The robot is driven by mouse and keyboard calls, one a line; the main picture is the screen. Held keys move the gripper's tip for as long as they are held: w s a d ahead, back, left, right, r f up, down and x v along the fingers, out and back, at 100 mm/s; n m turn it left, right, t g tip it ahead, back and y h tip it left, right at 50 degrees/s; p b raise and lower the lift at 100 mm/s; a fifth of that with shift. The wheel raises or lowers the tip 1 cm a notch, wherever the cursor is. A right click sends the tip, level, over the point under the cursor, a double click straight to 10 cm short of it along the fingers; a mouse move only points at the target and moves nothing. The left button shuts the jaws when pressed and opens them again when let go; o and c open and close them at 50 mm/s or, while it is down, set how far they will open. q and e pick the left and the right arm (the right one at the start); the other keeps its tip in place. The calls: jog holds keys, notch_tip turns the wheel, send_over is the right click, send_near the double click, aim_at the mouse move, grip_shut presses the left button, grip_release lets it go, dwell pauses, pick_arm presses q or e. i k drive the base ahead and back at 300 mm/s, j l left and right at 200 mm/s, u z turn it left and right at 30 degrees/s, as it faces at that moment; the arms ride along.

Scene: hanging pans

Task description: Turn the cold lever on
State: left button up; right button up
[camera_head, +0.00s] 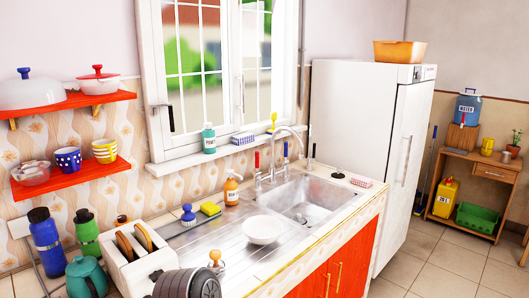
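The silver faucet (272,174) stands at the back edge of the sink (322,190), below the window. Its curved spout (290,129) arches above the levers. A lever with a red top (257,160) stands upright on its left side. A lever with a blue top (286,150), which looks like the cold one, stands upright on its right side. I see no water running from the spout, though the detail is small. Neither of my grippers is in view, and nothing touches the levers.
An orange soap bottle (231,190) stands left of the faucet. A white bowl (263,229) sits on the drainboard. The white fridge (372,140) stands right of the counter. The sink basin looks empty.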

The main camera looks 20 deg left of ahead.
aim_at(285, 153)
jog(key=i+l+u, duration=0.1)
jog(key=u, duration=0.3)
jog(key=i+l+u, duration=0.15)
jog(key=u, duration=0.2)
jog(key=i+l+u, duration=0.2)
jog(key=u, duration=0.2)
jog(key=i+l+u, duration=0.1)
jog(key=l, duration=0.3)
jog(key=i+l+u, duration=0.1)
jog(key=i+l, duration=0.15)
jog(key=l, duration=0.15)
jog(key=i+l+u, duration=0.1)
jog(key=l, duration=0.35)
jog(key=i+l+u, duration=0.1)
jog(key=l, duration=0.3)
jog(key=i+l+u, duration=0.1)
jog(key=i+l, duration=0.15)
jog(key=l, duration=0.25)
jog(key=i+l+u, duration=0.15)
jog(key=l, duration=0.3)
jog(key=i+l, duration=0.1)
jog(key=l, duration=0.4)
jog(key=i+l, duration=0.1)
jog(key=l, duration=0.4)
jog(key=i+l+z, duration=0.15)
jog(key=l, duration=0.3)
jog(key=i+l+z, duration=0.15)
jog(key=l, duration=0.25)
jog(key=i+l+z, duration=0.15)
jog(key=l, duration=0.25)
